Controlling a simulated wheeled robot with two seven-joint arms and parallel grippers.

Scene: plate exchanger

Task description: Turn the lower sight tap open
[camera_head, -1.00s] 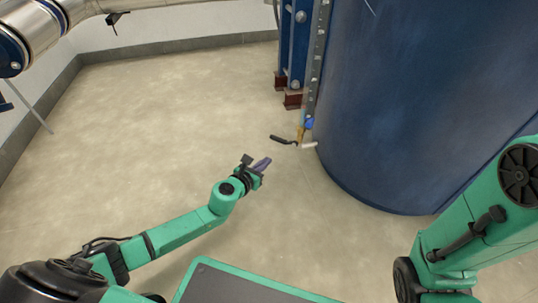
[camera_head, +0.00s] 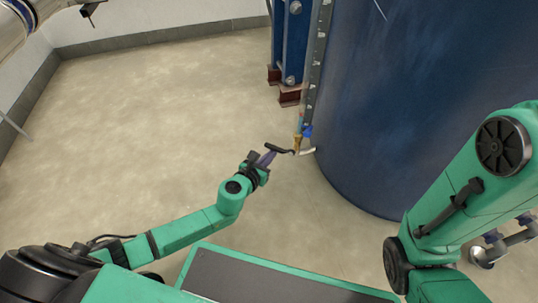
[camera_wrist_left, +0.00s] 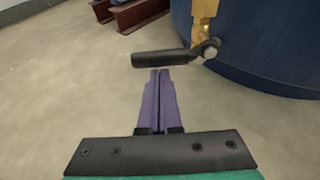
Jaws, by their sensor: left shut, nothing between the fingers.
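The lower sight tap is a brass fitting (camera_head: 298,143) at the foot of the sight gauge on the blue tank, with a black lever handle (camera_head: 279,149) pointing left. In the left wrist view the black lever (camera_wrist_left: 160,60) lies nearly level, joined at its right end to the brass body (camera_wrist_left: 203,22). My left gripper (camera_head: 268,159) has its purple fingers shut and empty. In the wrist view its fingertips (camera_wrist_left: 160,72) are just below the lever; I cannot tell whether they touch it. My right gripper is out of view.
The large blue tank (camera_head: 410,90) stands right of the tap. A gauge strip (camera_head: 317,65) and a blue frame on red-brown feet (camera_head: 290,95) stand behind it. A pipe with fittings (camera_head: 500,245) is at lower right. The floor (camera_head: 150,130) to the left is clear.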

